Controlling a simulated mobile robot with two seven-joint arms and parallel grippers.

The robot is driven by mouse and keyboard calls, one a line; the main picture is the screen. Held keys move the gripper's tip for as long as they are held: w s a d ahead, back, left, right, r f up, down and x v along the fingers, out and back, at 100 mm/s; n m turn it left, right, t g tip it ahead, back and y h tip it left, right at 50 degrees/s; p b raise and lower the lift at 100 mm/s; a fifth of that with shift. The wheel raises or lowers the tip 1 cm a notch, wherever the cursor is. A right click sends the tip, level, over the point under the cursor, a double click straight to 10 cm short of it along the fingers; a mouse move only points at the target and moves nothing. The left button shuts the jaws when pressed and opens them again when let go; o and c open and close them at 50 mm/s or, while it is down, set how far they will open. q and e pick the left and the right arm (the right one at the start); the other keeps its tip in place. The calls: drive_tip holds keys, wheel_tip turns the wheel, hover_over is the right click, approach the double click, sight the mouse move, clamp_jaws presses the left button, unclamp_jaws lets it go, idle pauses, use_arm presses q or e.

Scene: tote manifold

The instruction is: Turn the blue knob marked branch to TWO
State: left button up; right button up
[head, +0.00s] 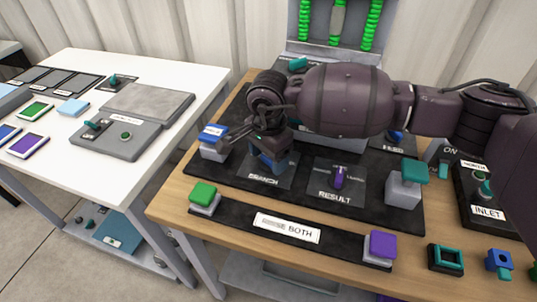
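The blue knob (275,161) stands on a dark plate whose label, partly readable as BRANCH (264,179), lies in front of it. My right gripper (268,150) comes in from the right and points down right over the knob. The gripper hides the knob's top and most of its sides, so I cannot tell which mark it points to or whether the fingers grip it. My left gripper is not in view.
A purple RESULT knob (339,177) stands just right of the branch plate. A blue-topped block (213,134) is close on the left, a green block (203,194) in front. A teal-topped block (414,171) and an INLET panel (484,212) lie right. A white table (190,70) stands left.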

drive_tip(key=c, duration=0.7)
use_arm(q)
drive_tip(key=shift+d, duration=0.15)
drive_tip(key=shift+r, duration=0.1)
